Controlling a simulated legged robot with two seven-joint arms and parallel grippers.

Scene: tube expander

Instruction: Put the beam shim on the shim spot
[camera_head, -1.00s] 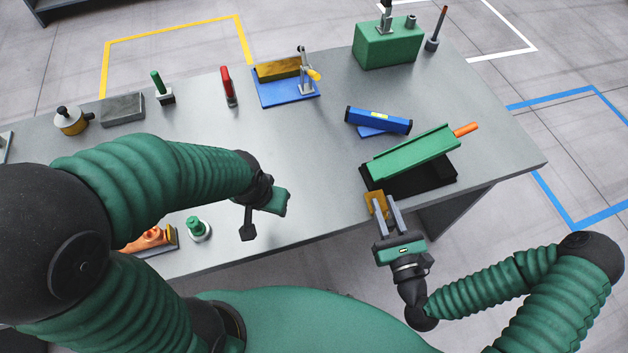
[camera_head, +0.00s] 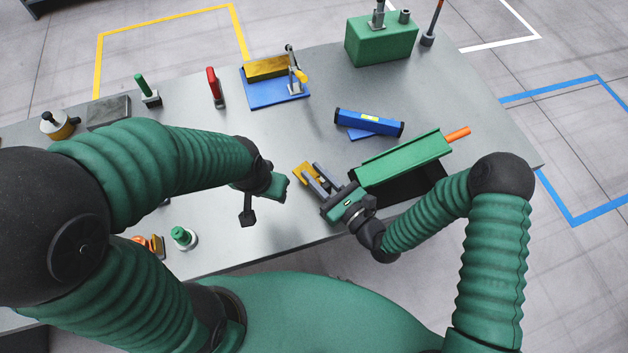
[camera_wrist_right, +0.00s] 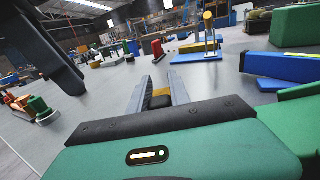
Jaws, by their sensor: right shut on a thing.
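The beam shim, seen as a small yellow piece (camera_head: 304,172), is between the fingertips of my right gripper (camera_head: 317,178). The gripper is shut on it and holds it over the table left of the green channel; I cannot tell the height. In the right wrist view the shim (camera_wrist_right: 160,98) sits between the two fingers, partly dark. My left gripper (camera_head: 262,196) hangs over the middle of the table, with no thing seen in it; its jaw opening is unclear. I cannot make out a marked shim spot with certainty.
A green channel (camera_head: 402,160) with an orange rod lies on a black tray (camera_head: 425,185), close right of my right gripper. A blue level (camera_head: 369,122) lies behind. A blue clamp fixture (camera_head: 270,94) holds a yellow bar.

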